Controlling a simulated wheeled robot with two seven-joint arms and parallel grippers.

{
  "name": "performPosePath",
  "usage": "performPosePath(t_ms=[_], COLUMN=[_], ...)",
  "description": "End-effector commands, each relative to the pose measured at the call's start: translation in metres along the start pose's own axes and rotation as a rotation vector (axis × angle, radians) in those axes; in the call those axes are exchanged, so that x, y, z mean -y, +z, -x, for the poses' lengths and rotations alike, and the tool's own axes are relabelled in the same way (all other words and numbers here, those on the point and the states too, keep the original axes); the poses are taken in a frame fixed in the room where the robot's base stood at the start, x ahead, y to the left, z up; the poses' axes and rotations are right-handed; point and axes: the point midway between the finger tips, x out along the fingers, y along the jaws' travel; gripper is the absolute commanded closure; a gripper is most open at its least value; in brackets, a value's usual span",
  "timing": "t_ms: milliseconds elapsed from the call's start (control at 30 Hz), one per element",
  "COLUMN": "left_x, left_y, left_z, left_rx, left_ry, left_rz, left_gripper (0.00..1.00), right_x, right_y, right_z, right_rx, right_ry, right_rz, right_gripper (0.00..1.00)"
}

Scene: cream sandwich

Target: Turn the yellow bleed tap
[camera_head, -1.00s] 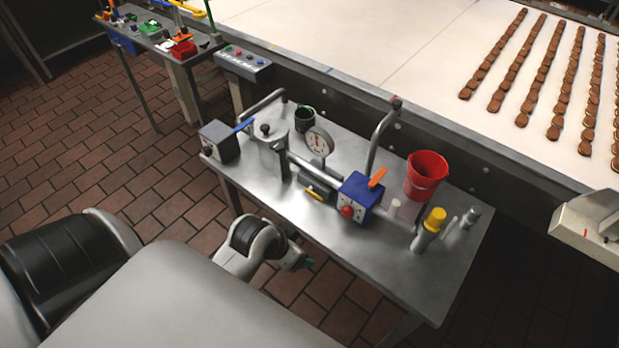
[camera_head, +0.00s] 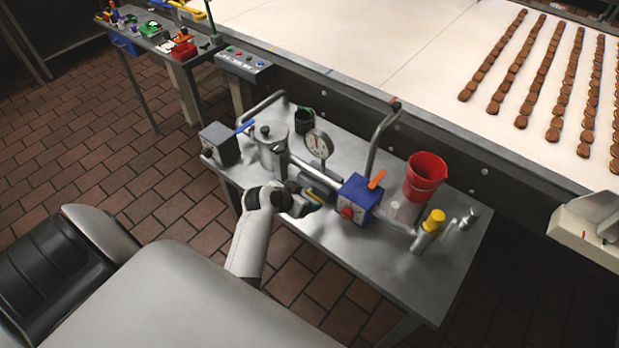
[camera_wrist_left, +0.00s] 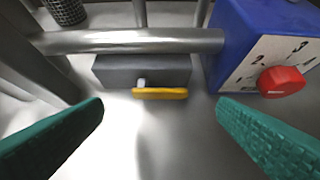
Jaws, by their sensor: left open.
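The yellow bleed tap (camera_wrist_left: 160,93) is a short flat handle lying level on a small stem at the front of a grey block (camera_wrist_left: 115,70), under a metal pipe. In the head view the yellow tap (camera_head: 316,195) shows in part, just beyond my left gripper (camera_head: 312,207). In the left wrist view my left gripper (camera_wrist_left: 160,132) is open, its two green-padded fingers spread to either side and nearer the camera than the tap. The tap lies centred between them, apart from both. My right gripper is not in view.
A blue box (camera_head: 358,197) with a red knob (camera_wrist_left: 281,81) and orange lever stands right of the tap. The pipe (camera_wrist_left: 130,41) runs above it.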

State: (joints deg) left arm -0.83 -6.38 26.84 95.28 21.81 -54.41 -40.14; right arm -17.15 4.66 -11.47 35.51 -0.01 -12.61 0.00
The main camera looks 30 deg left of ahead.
Motion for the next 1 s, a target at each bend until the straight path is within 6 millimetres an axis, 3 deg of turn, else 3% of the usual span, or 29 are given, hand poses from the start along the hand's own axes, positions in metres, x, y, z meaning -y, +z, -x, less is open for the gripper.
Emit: performPosePath(t_ms=[100,300,700,1000], left_x=[0.001,0.0,0.0,0.0], left_y=[0.001,0.0,0.0,0.0], left_z=[-0.019,-0.04,-0.046,-0.045], left_rx=[-0.001,0.0,-0.001,-0.001], left_ry=[-0.002,-0.001,0.0,0.0], left_rz=[0.001,0.0,0.0,0.0], left_gripper=[0.18,0.18,0.18,0.63], right_x=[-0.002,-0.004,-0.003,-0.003], right_y=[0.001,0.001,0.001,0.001], right_z=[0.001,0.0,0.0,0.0], right_rx=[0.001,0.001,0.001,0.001], right_ry=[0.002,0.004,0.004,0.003], right_rz=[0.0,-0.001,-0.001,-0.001], right_gripper=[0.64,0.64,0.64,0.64])
